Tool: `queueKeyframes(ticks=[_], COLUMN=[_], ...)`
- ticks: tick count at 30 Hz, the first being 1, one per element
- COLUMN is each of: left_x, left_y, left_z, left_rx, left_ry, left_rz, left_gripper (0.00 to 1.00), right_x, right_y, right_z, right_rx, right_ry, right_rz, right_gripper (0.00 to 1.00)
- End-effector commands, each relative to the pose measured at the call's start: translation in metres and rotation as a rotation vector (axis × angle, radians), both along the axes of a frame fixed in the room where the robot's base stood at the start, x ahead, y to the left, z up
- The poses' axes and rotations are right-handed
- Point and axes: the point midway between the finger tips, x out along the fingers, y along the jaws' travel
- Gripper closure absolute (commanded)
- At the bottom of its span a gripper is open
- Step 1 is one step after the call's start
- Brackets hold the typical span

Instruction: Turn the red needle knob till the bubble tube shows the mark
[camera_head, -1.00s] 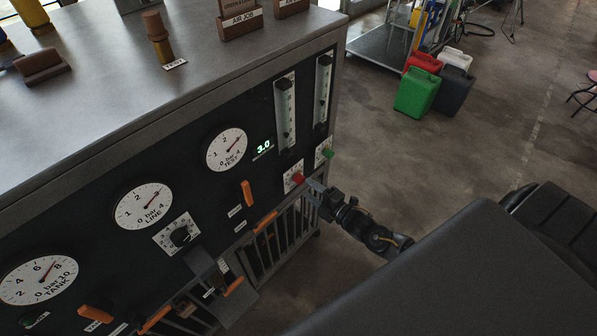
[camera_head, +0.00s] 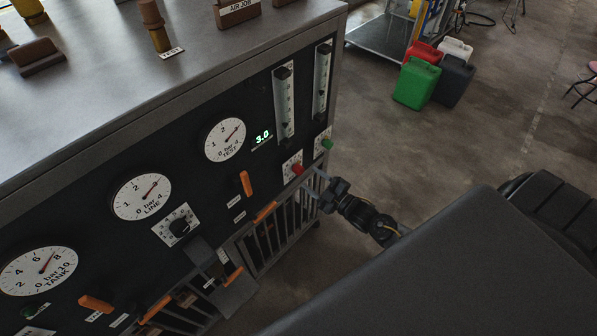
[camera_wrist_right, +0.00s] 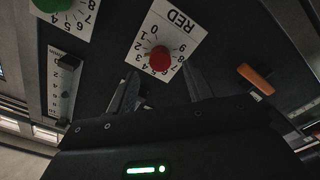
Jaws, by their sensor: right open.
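The red needle knob (camera_head: 297,169) sits on a white dial plate at the right end of the dark panel. In the right wrist view the red knob (camera_wrist_right: 159,59) shows with its numbered plate marked RED. My right gripper (camera_head: 319,179) is open and empty, just right of the knob. In the wrist view its two fingers (camera_wrist_right: 160,88) are spread, with the knob between and beyond their tips; contact cannot be seen. A bubble tube (camera_head: 284,105) stands upright above the red knob; its bubble and mark are too small to read. My left gripper is out of view.
A green knob (camera_head: 327,143) sits close right of the red one, under a second tube (camera_head: 322,82). An orange lever (camera_head: 246,183) is to the left. The TEST gauge (camera_head: 225,139) and a green 3.0 display (camera_head: 262,137) are nearby.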

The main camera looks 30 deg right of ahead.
Motion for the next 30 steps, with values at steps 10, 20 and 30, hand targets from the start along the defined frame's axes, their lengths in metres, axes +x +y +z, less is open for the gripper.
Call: queueKeyframes(ticks=[10,20,30], left_x=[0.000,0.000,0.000], left_y=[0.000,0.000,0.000], left_z=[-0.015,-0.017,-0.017], left_rx=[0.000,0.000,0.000], left_ry=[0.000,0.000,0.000], left_rz=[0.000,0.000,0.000], left_gripper=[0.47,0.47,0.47], right_x=[0.042,0.049,0.049], right_y=[0.013,0.015,0.015], right_z=[-0.001,-0.001,0.000], right_rx=[-0.001,-0.001,-0.001], right_ry=[0.001,0.000,0.000], right_rz=[0.001,0.001,0.001], right_gripper=[0.49,0.49,0.69])
